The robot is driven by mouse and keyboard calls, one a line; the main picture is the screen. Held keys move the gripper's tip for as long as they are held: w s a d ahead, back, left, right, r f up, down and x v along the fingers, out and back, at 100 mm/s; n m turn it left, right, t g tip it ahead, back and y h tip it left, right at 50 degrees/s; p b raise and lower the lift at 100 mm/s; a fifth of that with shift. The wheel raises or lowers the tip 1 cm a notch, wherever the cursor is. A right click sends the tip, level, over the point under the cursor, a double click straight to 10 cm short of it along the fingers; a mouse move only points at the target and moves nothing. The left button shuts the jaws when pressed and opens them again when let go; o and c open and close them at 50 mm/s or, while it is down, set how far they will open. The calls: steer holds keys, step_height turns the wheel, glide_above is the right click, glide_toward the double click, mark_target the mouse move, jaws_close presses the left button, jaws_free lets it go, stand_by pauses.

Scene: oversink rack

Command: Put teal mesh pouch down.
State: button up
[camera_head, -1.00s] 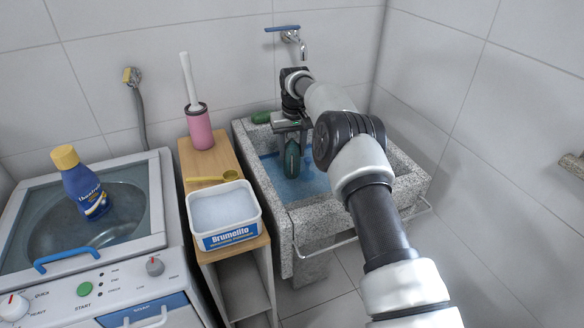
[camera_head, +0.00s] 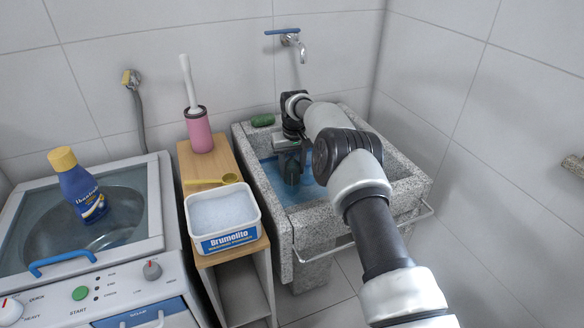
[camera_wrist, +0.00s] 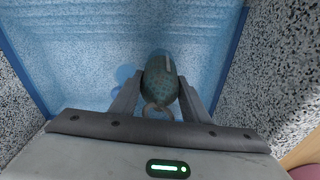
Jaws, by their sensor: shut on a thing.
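The teal mesh pouch (camera_wrist: 161,82) is a dark, speckled oval with a ring at its near end. My gripper (camera_wrist: 160,95) is shut on it, one finger on each side, in the wrist view. In the head view the pouch (camera_head: 291,172) hangs under my gripper (camera_head: 290,152), inside the stone sink (camera_head: 312,211) over the blue water (camera_head: 306,190). Its lower end is low in the basin. I cannot tell whether it touches the water or the bottom.
A green object (camera_head: 262,120) lies on the sink's back left rim. A wooden stand (camera_head: 190,162) left of the sink bears a white tub (camera_head: 222,217) of powder, a yellow scoop (camera_head: 212,182) and a pink brush holder (camera_head: 199,132). The tap (camera_head: 291,39) is above the sink.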

steer(key=o, duration=1.4)
steer(key=shift+o, duration=0.2)
